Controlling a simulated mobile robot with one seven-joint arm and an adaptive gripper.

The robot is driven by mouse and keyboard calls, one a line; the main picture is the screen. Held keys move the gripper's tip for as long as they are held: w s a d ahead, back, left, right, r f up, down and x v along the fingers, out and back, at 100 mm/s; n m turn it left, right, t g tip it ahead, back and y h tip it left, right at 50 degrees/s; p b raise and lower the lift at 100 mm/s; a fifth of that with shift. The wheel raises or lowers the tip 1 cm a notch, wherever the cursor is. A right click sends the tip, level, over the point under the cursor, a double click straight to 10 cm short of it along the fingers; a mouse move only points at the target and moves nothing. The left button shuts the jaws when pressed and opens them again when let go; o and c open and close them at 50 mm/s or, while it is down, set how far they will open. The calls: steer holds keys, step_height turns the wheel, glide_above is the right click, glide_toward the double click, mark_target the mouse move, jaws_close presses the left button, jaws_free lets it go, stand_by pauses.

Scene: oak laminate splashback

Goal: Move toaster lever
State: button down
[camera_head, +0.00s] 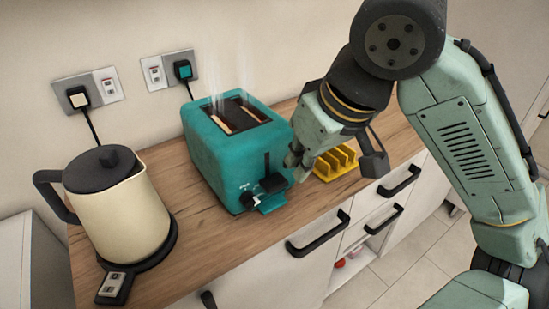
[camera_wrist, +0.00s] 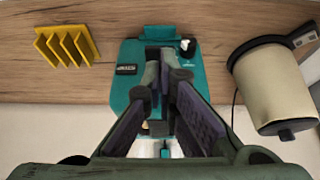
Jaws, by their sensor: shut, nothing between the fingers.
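The teal toaster (camera_head: 222,155) stands on the wooden counter, with bread (camera_head: 252,112) in its slots and steam rising. Its black lever (camera_head: 272,183) sits low on the front, at the bottom of a dark vertical slot and beside a control knob. My gripper (camera_head: 297,170) is shut and empty, close to the right of the lever; whether they touch cannot be told. In the wrist view the toaster (camera_wrist: 126,92) lies behind my gripper (camera_wrist: 168,70), whose fingers cover much of it. The lever is not clearly visible there.
A cream kettle (camera_head: 118,205) stands on its base to the left. A yellow rack (camera_head: 337,164) stands right of the toaster, close to my arm. Drawers with black handles (camera_head: 318,235) lie below the counter edge. Two sockets (camera_head: 88,93) are on the wall.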

steer(key=v, duration=0.6)
steer(key=shift+s+d, duration=0.1)
stand_by(0.3)
